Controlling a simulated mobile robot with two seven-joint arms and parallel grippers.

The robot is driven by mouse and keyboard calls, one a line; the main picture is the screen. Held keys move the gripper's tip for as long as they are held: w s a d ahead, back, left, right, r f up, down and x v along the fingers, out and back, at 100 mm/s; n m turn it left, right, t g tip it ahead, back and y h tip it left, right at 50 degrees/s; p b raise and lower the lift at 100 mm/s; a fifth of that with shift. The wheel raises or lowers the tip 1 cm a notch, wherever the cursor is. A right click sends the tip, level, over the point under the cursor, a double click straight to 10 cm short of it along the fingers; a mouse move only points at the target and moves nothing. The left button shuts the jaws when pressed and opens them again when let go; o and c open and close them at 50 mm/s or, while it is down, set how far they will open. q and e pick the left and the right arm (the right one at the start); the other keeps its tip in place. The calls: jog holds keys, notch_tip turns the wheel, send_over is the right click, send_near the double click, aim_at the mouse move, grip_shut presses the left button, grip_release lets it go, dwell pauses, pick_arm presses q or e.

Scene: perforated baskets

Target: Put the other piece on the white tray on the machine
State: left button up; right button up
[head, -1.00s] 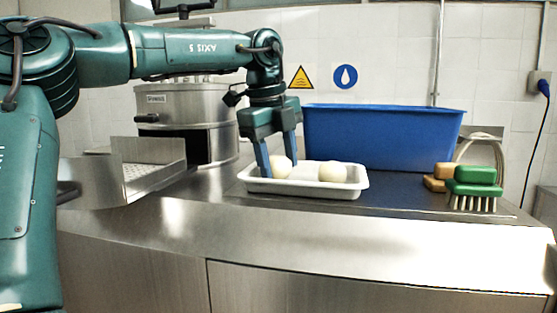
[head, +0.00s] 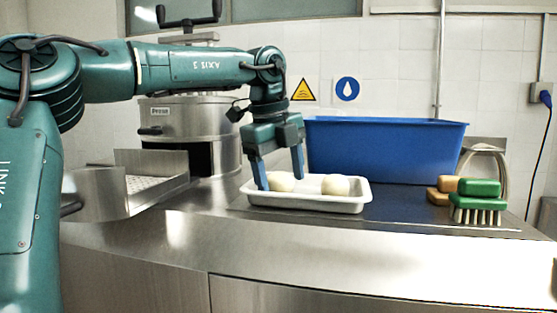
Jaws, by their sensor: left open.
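The white tray (head: 318,204) lies on the steel worktop. Two rounded, off-white pieces sit in it: a left piece (head: 281,182) and a right piece (head: 336,185), a small gap apart. My left gripper (head: 281,176) points down over the left part of the tray. Its blue fingers are apart, one to the left of the left piece and one behind it to the right. I cannot tell whether either finger touches the piece. A steel drum-shaped machine (head: 187,118) stands behind my left arm. My right gripper is not in view.
A large blue bin (head: 385,150) stands behind the tray. Green and tan brushes (head: 476,200) lie to the right. A steel chute with a perforated floor (head: 145,184) is at the left. The worktop in front of the tray is clear.

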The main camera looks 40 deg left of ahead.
pick_arm(q)
jog(key=v, duration=1.2)
